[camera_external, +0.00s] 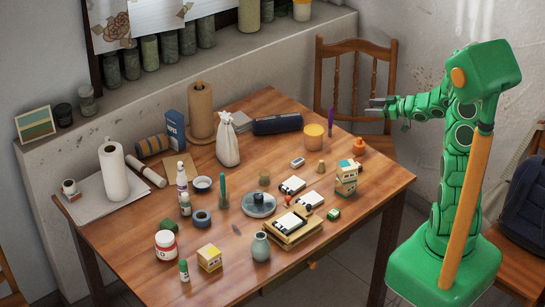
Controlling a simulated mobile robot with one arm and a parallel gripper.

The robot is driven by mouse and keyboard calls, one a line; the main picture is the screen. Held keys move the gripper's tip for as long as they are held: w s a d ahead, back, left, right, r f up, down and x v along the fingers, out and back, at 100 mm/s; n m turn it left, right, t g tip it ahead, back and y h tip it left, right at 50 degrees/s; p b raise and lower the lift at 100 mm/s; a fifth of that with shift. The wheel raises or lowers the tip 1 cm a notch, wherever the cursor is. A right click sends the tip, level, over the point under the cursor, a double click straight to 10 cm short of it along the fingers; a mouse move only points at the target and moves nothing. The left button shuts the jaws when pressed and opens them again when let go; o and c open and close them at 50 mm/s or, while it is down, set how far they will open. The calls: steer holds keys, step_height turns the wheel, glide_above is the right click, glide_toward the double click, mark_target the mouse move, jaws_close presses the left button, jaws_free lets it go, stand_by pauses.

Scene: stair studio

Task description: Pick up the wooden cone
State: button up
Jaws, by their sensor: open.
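A small tan wooden cone (321,167) appears to stand upright on the table, right of the middle, though it is too small to see in detail. My gripper (374,106) is open and empty. It is at the end of my green arm, in front of the chair and near the table's far right edge. In the picture it is above and to the right of the cone, well apart from it.
An amber candle (313,137), a purple upright object (330,122) and an orange bottle (359,147) stand farther back. The table's right front (378,187) is clear.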

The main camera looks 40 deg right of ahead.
steer(key=s+a+n+g+y, duration=0.15)
steer(key=s+a, duration=0.25)
steer(key=a, duration=0.8)
steer(key=s+a+m+g+h, duration=0.15)
steer(key=s+a, duration=0.25)
steer(key=a, duration=0.8)
steer(key=n+y, duration=0.1)
glide_toward(325, 167)
steer(key=shift+w+a+r, duration=0.55)
steer(key=shift+w+r, duration=0.35)
steer(key=shift+r, duration=0.05)
steer(key=shift+x, duration=3.85)
jaws_close()
